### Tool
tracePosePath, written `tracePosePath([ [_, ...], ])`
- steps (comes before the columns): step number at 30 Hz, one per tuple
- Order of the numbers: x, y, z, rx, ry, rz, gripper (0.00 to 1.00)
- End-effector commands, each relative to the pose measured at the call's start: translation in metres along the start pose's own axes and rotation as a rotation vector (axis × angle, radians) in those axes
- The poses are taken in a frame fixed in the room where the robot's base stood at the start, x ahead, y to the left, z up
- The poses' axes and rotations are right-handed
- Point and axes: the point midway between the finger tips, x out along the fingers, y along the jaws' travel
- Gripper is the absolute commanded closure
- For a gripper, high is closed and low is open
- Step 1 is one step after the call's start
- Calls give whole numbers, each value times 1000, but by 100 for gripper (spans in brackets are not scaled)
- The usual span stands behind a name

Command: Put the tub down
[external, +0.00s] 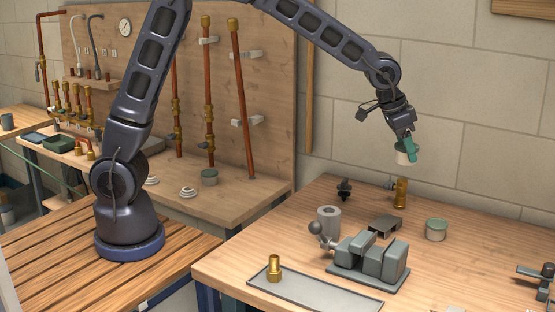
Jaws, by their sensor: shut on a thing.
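A small pale tub (403,157) hangs in my gripper (410,147), high above the back right part of the wooden workbench (465,262). The green fingers are shut on it and hide part of its side and top. There is clear air between the tub and the bench, and the tub looks roughly upright. A similar grey tub with a green lid (436,229) stands on the bench, below and to the right of my gripper.
A brass valve (400,193) stands below the held tub. A grey vise (370,258), a grey cylinder (328,221) and a dark block (385,225) fill the middle. A metal tray (315,292) with a brass fitting (274,268) lies in front. The bench right of the lidded tub is fairly clear.

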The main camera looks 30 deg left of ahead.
Motion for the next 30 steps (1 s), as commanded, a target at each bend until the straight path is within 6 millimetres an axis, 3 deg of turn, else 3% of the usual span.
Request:
tracePosePath([
  [1, -4, -24, 9, -36, 0, -14, 66],
  [3, -7, -52, 21, -81, -1, -30, 66],
  [12, -12, -162, 83, -244, -3, -86, 66],
  [21, -10, -241, 147, -353, -4, -121, 66],
  [30, -9, -303, 210, -437, -3, -149, 66],
])
